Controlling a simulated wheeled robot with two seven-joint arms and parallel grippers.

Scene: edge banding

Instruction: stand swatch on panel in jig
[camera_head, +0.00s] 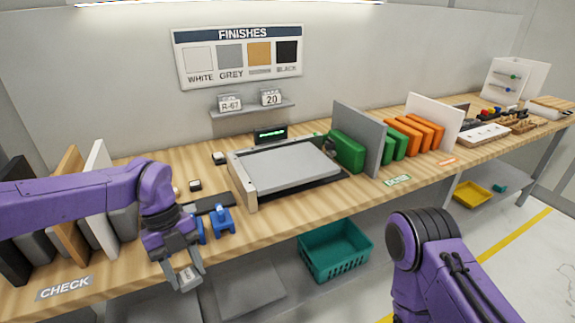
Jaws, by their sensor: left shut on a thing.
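A light grey panel (290,167) lies flat in the jig (245,183), a low frame near the middle of the bench. My left gripper (187,277) points down in front of the bench's front edge, left of the jig. It is shut on a small pale grey swatch (187,272), which shows between the fingertips with faint marks on its face. The fingers hide part of the swatch. The swatch is apart from the panel. My right arm shows at the lower right, and its gripper is out of view.
A blue clamp-like tool (222,222) stands between my left gripper and the jig. Upright boards (100,200) stand at the left. Green blocks (347,150), a grey divider (361,135) and orange blocks (405,137) stand right of the jig. A teal crate (335,250) sits below.

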